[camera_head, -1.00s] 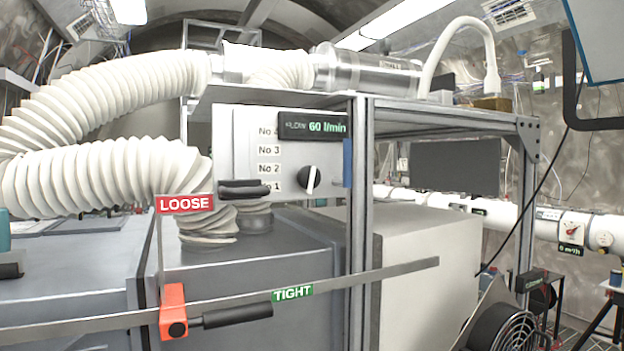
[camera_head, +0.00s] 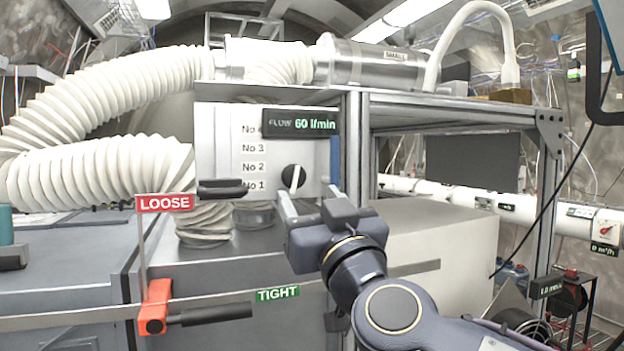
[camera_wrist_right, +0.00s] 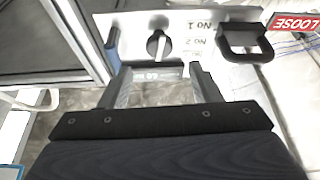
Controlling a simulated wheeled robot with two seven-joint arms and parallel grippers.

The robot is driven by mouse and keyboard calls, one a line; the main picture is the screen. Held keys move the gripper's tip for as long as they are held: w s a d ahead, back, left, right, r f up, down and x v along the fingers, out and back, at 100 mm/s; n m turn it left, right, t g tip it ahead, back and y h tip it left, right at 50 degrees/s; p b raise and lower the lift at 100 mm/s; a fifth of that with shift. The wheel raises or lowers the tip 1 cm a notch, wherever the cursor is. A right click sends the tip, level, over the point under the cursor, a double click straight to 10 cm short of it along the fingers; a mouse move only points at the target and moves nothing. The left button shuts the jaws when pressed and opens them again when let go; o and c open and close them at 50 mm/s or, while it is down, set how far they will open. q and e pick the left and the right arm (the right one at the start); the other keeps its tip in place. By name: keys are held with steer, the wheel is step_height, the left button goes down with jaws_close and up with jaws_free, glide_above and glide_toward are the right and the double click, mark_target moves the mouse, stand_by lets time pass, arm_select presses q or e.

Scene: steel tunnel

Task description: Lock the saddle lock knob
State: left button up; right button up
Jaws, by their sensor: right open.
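In the head view an orange-red block (camera_head: 155,307) sits on a flat steel bar at lower left, with a black handle (camera_head: 210,314) sticking out level to the right. I take these for the saddle and its lock knob. A red LOOSE label (camera_head: 165,203) is above the block, and a green TIGHT label (camera_head: 278,293) is right of the handle. My right gripper (camera_head: 308,197) is open and empty, above and right of the handle, in front of the flow panel (camera_head: 215,150). In the right wrist view, its fingers (camera_wrist_right: 160,82) point toward that panel. My left gripper is not in view.
The panel has a black dial (camera_head: 293,177) and a black bracket handle (camera_head: 222,189), which also shows in the right wrist view (camera_wrist_right: 243,40). White ribbed hoses (camera_head: 100,175) fill the left. A metal frame post (camera_head: 355,150) stands right of the panel.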

mark_target(295, 176)
steer(key=p+x, duration=0.1)
steer(key=x, duration=0.6)
steer(key=shift+w+r, duration=0.1)
steer(key=shift+w, duration=0.15)
steer(key=c, duration=1)
